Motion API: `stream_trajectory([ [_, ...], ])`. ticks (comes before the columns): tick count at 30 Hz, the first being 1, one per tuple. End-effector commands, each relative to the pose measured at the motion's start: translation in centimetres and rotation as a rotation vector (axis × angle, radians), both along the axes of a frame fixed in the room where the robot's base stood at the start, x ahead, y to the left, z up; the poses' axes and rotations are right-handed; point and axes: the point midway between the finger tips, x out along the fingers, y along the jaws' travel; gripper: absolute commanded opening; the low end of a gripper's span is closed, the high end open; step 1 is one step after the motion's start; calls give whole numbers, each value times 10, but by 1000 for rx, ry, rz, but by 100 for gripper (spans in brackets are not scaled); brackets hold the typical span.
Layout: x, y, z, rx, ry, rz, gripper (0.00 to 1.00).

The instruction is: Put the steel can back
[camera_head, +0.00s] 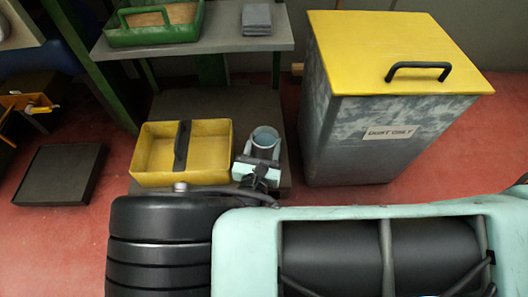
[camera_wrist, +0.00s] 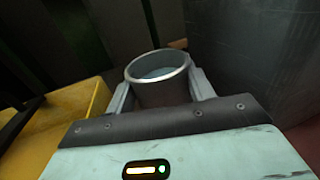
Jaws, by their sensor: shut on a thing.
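The steel can (camera_head: 265,147) is a round, open-topped can with a pale metal rim and a darker body. It stands upright between the fingers of my gripper (camera_head: 262,156), just right of the yellow two-part carrier. In the wrist view the can (camera_wrist: 162,93) shows its rim and part of its inside, with a finger of my gripper (camera_wrist: 160,97) against each side. My gripper is shut on it. The can's lower part is hidden by my gripper, and I cannot tell whether its base touches the dark low platform (camera_head: 262,108).
The yellow carrier (camera_head: 154,153) with a dark handle is close on the left. A grey bin (camera_head: 343,150) with a yellow lid (camera_head: 375,45) stands close on the right. Behind is a grey shelf (camera_head: 222,42) with a green tray (camera_head: 120,36). A dark flat box (camera_head: 60,174) lies left.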

Motion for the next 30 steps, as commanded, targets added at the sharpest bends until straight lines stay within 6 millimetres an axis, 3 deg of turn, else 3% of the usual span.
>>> stream_trajectory([
  [1,0,0,-13,0,0,0,26],
  [3,0,0,-19,0,-1,0,26],
  [16,0,0,-23,0,0,0,26],
  [17,0,0,-22,0,0,0,61],
  [18,0,0,-22,0,0,0,72],
  [30,0,0,-18,1,0,0,75],
])
